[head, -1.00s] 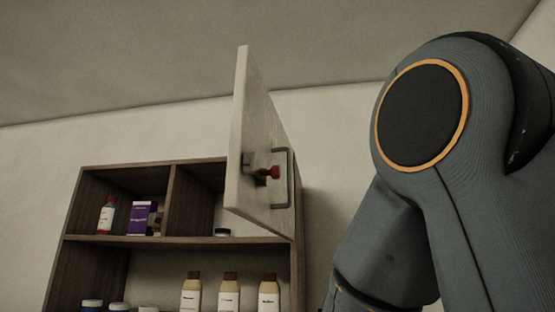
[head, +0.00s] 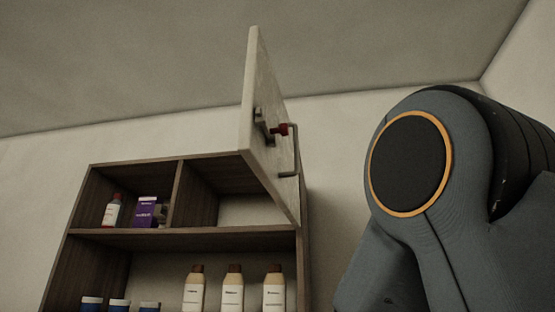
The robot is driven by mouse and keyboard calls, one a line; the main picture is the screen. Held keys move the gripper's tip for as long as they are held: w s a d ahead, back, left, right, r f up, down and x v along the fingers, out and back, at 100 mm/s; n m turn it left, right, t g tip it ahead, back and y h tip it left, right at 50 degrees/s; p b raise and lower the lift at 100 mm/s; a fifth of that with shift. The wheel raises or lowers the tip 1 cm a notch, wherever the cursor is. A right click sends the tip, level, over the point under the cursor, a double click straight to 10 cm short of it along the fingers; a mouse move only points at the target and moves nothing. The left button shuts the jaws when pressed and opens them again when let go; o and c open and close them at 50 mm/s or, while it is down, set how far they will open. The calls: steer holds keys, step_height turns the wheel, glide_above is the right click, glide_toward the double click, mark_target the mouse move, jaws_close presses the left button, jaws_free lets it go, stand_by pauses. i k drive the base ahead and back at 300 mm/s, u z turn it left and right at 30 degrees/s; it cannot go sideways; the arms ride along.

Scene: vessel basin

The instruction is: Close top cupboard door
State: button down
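The top cupboard door (head: 262,140) is a pale panel hinged at the right side of the wooden cupboard (head: 180,240). It stands open, swung out toward me, so the upper right compartment (head: 203,195) shows. My arm fills the right of the head view, apart from the door in the picture. My gripper is out of view.
A small bottle (head: 112,210) and a purple box (head: 147,212) stand in the upper left compartment. Several tan bottles (head: 233,289) and blue-labelled jars (head: 120,306) stand on the lower shelf. Bare wall and ceiling surround the cupboard.

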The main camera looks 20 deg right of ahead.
mark_target(278, 169)
steer(key=z, duration=1.2)
steer(key=k, duration=1)
steer(key=u, duration=1.35)
